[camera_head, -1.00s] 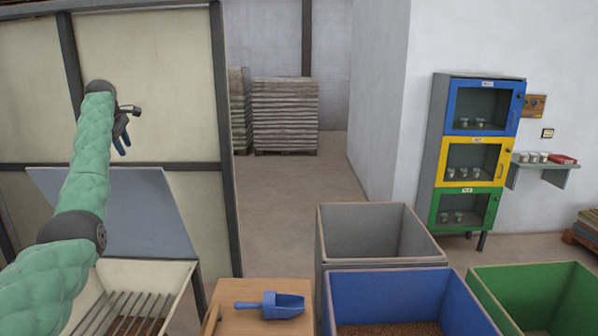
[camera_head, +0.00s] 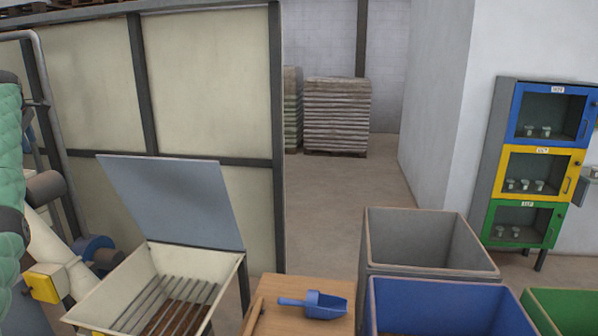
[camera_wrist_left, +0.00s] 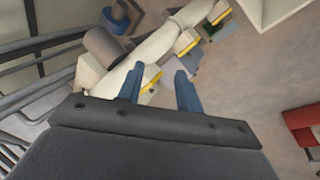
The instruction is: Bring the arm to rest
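My left arm in its green quilted sleeve stands at the left edge of the head view. My left gripper (camera_head: 30,132) shows there only in part, small and dark beside the sleeve. In the left wrist view the two blue fingers of my left gripper (camera_wrist_left: 159,88) are apart with nothing between them. Below and beyond them are a cream pipe and yellow-edged machine parts. My right gripper is in no view.
A cream hopper (camera_head: 100,303) with a grate and raised grey lid stands at lower left. A blue scoop (camera_head: 318,304) lies on a wooden table (camera_head: 285,289). Grey (camera_head: 375,250), blue (camera_head: 440,310) and green (camera_head: 565,312) bins stand at right. Metal rails (camera_wrist_left: 35,85) run close to the left gripper.

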